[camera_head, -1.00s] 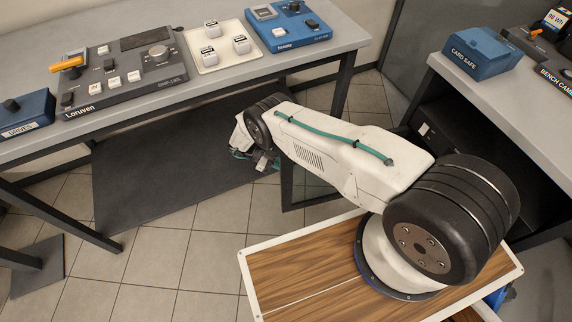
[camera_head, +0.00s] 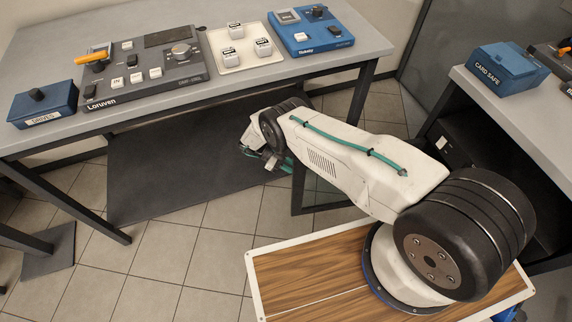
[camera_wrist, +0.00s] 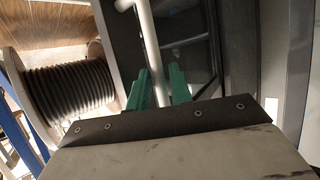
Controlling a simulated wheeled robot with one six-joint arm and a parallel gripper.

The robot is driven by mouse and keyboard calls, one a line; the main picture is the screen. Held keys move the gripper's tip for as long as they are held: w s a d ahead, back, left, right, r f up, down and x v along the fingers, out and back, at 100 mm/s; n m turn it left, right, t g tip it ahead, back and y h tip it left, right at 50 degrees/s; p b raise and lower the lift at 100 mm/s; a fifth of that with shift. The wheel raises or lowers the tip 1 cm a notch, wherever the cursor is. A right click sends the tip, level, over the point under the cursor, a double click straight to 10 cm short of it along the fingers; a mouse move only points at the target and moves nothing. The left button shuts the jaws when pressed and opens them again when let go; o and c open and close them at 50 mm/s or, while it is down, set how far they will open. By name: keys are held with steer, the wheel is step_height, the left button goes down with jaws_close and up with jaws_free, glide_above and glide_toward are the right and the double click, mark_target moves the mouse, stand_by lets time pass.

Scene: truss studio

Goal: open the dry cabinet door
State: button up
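The dry cabinet (camera_head: 452,160) is a dark box under the right-hand desk. Its dark interior shows, with a small pale item inside. Its glass door (camera_head: 326,188), with a dark frame, stands swung out to the left of the cabinet, partly hidden behind my arm. In the wrist view the dark door frame and glass (camera_wrist: 196,45) lie beyond my gripper. A pale metal bar handle (camera_wrist: 149,40) runs down between the green fingers of my gripper (camera_wrist: 160,90), which look closed around it. In the head view my gripper (camera_head: 262,158) is by the door's free edge, its fingers hard to see.
A left desk (camera_head: 215,85) holds control panels and a white tray. The right desk (camera_head: 500,108) carries a blue card safe box (camera_head: 508,68). A cable drum (camera_wrist: 65,85) shows in the wrist view. Tiled floor lies open at front left.

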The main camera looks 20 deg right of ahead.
steer(key=v, duration=0.6)
steer(key=shift+w+a, duration=0.15)
steer(key=shift+a, duration=0.2)
steer(key=shift+r, duration=0.1)
